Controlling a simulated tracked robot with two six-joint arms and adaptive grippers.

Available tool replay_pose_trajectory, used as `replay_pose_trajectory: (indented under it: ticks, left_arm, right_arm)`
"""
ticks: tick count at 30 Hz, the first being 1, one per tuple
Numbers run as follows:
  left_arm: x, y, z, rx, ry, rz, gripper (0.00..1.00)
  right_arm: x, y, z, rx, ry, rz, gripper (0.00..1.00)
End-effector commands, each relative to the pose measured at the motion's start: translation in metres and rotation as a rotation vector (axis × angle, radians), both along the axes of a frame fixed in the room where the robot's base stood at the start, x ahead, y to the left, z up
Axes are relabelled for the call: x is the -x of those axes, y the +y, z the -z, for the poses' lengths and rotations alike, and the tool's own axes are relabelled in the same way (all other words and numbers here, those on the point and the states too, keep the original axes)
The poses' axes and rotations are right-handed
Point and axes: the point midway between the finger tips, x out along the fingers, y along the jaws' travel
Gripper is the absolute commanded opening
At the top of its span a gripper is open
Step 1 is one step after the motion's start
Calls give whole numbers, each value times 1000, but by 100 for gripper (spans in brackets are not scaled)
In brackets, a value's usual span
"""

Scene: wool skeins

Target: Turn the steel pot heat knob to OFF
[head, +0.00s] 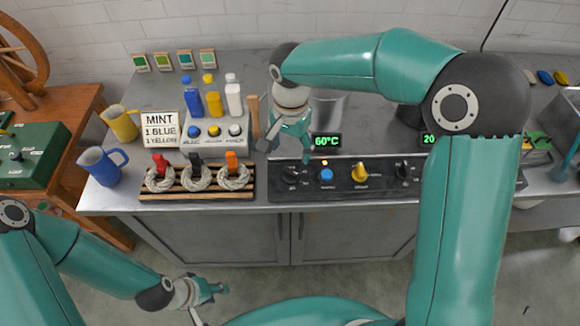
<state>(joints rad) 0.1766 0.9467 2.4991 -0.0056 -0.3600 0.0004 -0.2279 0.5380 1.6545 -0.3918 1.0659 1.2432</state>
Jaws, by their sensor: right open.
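The steel pot (328,108) stands on the counter behind the 60°C display (327,141), partly hidden by my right arm. A dark control panel (339,196) at the counter's front edge carries a black knob (291,172) at left, a blue knob (326,174), a yellow knob (360,172) and another black knob (403,172). Small labels under the knobs are too small to read surely. My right gripper (285,152) is open, pointing down just above and behind the left black knob, apart from it. My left gripper (209,303) is open and empty, low in front of the counter.
A rack (197,195) with several wool skeins sits left of the panel. Behind it are bottles (213,103) and a MINT sign (160,128). A yellow jug (121,122) and blue jug (101,166) stand at left. My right arm covers much of the right side.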

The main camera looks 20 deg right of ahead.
Motion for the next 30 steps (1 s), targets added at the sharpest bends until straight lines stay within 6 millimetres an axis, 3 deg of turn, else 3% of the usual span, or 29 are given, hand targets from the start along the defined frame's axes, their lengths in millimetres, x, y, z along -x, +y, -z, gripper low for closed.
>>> replay_pose_trajectory:
  ticks: [6,12,18,26,30]
  left_arm:
    - [0,0,-6,0,0,0,40]
    - [0,0,-10,0,-1,0,40]
    - [0,0,-11,0,-1,0,40]
    - [0,0,-11,0,-1,0,40]
    - [0,0,-11,0,-1,0,40]
  right_arm:
    - [1,-1,47,1,6,1,71]
    - [1,-1,75,1,2,1,71]
    - [0,-1,87,-1,0,3,71]
    - [0,-1,88,-1,-1,2,71]
    - [0,-1,88,-1,-1,2,49]
